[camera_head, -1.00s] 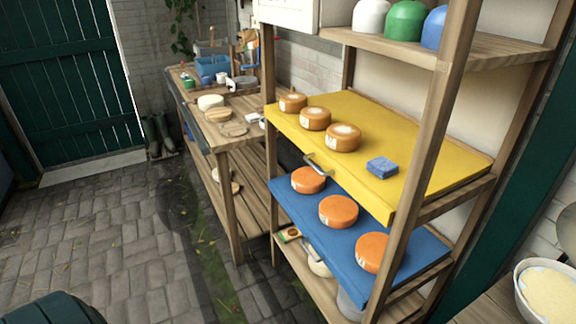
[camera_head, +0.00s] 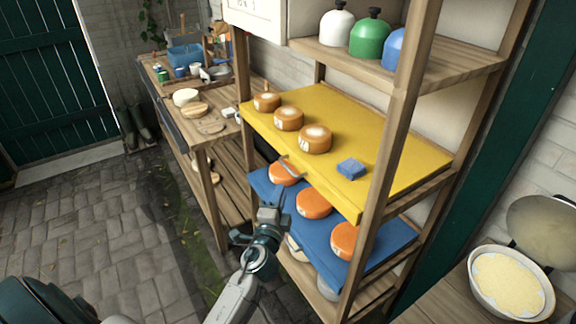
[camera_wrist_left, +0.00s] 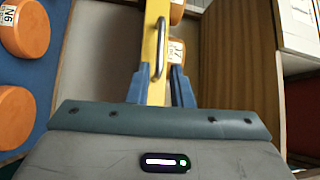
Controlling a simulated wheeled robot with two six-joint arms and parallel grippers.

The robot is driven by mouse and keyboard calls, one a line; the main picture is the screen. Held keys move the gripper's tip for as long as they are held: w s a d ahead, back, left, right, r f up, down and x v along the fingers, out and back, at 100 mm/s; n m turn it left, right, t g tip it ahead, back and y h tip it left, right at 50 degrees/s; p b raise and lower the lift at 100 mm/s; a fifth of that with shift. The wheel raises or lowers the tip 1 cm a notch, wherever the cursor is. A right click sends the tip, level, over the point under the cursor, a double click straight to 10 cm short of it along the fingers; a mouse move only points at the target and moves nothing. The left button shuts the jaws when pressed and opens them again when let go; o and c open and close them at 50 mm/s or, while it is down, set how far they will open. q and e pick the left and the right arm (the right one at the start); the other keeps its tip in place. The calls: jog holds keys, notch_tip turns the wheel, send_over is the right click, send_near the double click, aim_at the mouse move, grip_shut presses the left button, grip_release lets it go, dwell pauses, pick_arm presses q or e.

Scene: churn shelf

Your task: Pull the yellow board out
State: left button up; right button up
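The yellow board (camera_head: 392,142) lies on a shelf of the wooden rack, with three brown cheeses (camera_head: 289,118) and a blue block (camera_head: 351,168) on it. Its metal handle (camera_head: 291,167) is on the front edge and also shows in the left wrist view (camera_wrist_left: 160,48). My left gripper (camera_head: 271,205) is in front of the rack, below the handle in the picture. In the left wrist view its blue fingers (camera_wrist_left: 160,90) are apart, with the handle ahead of the gap and nothing visible held. My right gripper is not in view.
The blue board (camera_head: 333,253) with three orange cheeses (camera_head: 313,202) lies on the shelf below. A rack post (camera_head: 385,165) stands before the yellow board's right part. A wooden worktable (camera_head: 232,130) stands to the left. The paved floor (camera_head: 85,215) at left is clear.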

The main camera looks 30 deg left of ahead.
aim_at(288, 167)
pick_arm(q)
jog(key=p+x, duration=0.2)
jog(key=x, duration=0.7)
jog(key=shift+w+a+r, duration=0.1)
jog(key=shift+w+r, duration=0.05)
jog(key=shift+w, duration=0.15)
jog(key=shift+w+a, duration=0.15)
jog(key=shift+w, duration=0.4)
grip_shut()
